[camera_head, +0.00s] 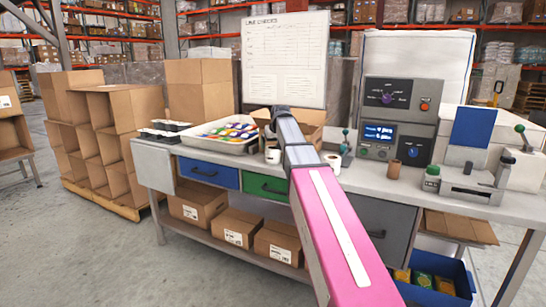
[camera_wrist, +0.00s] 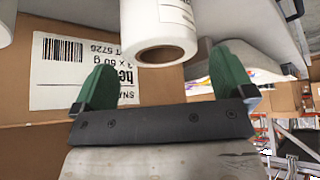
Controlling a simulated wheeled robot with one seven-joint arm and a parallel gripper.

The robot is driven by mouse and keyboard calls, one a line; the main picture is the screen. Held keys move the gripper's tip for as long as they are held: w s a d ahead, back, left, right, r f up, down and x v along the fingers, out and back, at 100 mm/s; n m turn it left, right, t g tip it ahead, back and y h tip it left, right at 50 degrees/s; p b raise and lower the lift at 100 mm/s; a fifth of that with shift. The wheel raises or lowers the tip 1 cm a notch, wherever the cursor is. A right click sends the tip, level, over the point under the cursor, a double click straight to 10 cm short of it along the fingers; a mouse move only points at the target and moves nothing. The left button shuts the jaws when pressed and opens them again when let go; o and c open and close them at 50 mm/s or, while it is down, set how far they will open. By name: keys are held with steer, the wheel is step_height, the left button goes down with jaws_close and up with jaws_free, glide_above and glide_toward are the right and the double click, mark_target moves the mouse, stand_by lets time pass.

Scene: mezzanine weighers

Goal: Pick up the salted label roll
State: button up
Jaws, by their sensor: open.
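A white label roll (camera_wrist: 160,38) with a brown core is at the top middle of the wrist view, its open end facing the camera. My gripper (camera_wrist: 165,58) has its two green fingers spread wide, with the roll's near end between or just beyond the tips; contact cannot be told. Part of another white roll (camera_wrist: 5,22) shows at the left edge. In the head view one white roll (camera_head: 272,155) stands left of my pink arm and another (camera_head: 333,164) right of it. Which roll is the salted one cannot be read. My fingers are hidden there.
A cardboard box (camera_wrist: 45,108) with a printed label fills the wrist background. On the bench, a tray of colourful packets (camera_head: 222,146) is left, a brown roll (camera_head: 394,168) and a grey control unit (camera_head: 400,108) right. A whiteboard (camera_head: 285,60) stands behind.

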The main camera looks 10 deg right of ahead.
steer(key=x, duration=0.4)
steer(key=shift+s+f, duration=0.2)
steer(key=shift+f, duration=0.3)
steer(key=c, duration=1)
steer(key=shift+r, duration=0.1)
